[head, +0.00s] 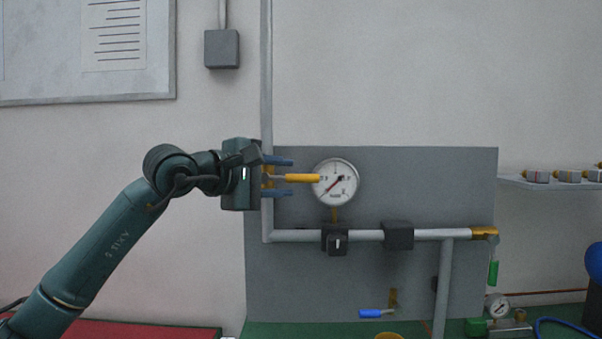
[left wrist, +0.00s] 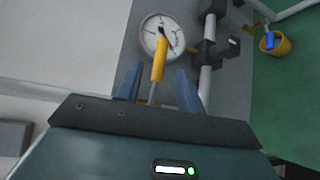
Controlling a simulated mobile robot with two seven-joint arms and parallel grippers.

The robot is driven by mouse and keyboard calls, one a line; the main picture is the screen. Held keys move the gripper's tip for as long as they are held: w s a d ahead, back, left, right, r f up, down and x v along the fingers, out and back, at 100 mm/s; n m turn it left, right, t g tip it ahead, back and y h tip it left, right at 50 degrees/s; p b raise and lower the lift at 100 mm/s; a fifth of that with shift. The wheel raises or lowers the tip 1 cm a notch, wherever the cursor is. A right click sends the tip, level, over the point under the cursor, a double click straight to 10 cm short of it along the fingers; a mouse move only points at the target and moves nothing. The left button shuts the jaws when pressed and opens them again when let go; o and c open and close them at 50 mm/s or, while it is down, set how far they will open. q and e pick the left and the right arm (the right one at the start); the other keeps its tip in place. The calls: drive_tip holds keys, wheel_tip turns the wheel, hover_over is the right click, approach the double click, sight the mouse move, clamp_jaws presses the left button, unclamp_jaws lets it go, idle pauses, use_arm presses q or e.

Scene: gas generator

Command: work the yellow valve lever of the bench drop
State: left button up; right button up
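The yellow valve lever (head: 302,178) sticks out level to the right in the head view, in front of the grey panel and just left of the gauge. My left gripper (head: 279,177) is at the lever's left end, one blue finger above it and one below. In the left wrist view the yellow lever (left wrist: 158,60) runs between the two fingertips (left wrist: 158,86), with a gap on each side. The gripper is open and not clamped on it. The valve body is mostly hidden behind the gripper. My right gripper is in neither view.
A round gauge (head: 335,182) sits close to the lever's tip. A grey pipe (head: 365,235) crosses the panel (head: 420,180) below, with a green-handled valve (head: 493,272) at its right end. A blue-handled valve (head: 376,313) is lower down. A shelf (head: 550,184) is at the right.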

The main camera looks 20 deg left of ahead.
sight(297, 178)
use_arm(q)
drive_tip(key=shift+p+x, duration=0.5)
drive_tip(key=shift+x, duration=2.25)
drive_tip(key=shift+c, duration=0.5)
clamp_jaws()
